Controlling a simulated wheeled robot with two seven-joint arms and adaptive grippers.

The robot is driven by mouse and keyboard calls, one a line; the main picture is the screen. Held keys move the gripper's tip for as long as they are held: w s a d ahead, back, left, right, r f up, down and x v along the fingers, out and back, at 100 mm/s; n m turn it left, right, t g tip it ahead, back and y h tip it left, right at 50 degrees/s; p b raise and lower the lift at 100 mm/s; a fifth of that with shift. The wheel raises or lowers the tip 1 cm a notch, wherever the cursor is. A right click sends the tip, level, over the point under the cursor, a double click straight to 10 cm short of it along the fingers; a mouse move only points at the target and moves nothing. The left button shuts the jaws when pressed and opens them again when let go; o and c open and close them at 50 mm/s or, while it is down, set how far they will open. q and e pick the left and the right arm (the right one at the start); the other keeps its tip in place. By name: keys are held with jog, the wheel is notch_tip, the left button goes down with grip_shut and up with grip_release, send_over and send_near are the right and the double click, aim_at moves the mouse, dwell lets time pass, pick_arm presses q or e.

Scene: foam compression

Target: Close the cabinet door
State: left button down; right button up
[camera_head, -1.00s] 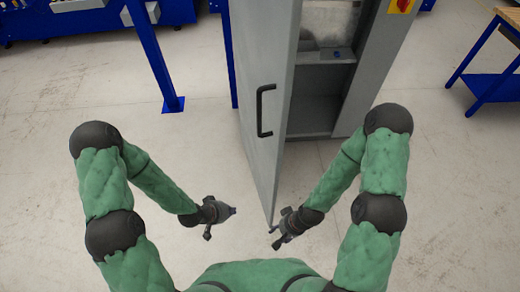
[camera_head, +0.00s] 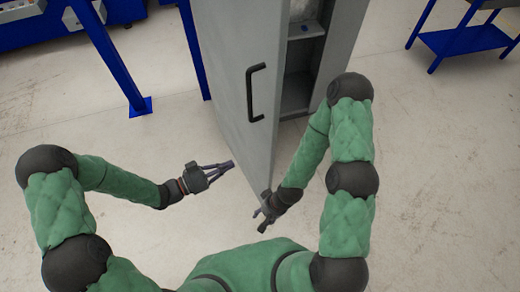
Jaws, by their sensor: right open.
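The grey cabinet door (camera_head: 230,95) stands open, swung out toward me, with a black handle (camera_head: 256,93) on its face. The cabinet (camera_head: 335,50) shows its dark inside and a shelf to the right of the door. My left gripper (camera_head: 231,164) is left of the door's lower part, fingers pointing at the door face; I cannot tell whether it touches or how far its fingers are apart. My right gripper (camera_head: 260,219) is open at the door's lower free edge, partly overlapping it; contact is unclear.
A blue post (camera_head: 108,58) with a foot plate stands left of the door. A blue machine (camera_head: 40,45) is at the back left and a blue table (camera_head: 465,40) at the back right. The pale floor (camera_head: 440,180) is clear around me.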

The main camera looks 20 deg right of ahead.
aim_at(270, 147)
pick_arm(q)
jog(key=b+x, duration=0.2)
jog(key=x, duration=1)
jog(key=shift+d, duration=0.35)
jog(key=shift+w+d, duration=0.1)
jog(key=shift+d, duration=0.2)
jog(key=shift+d, duration=0.1)
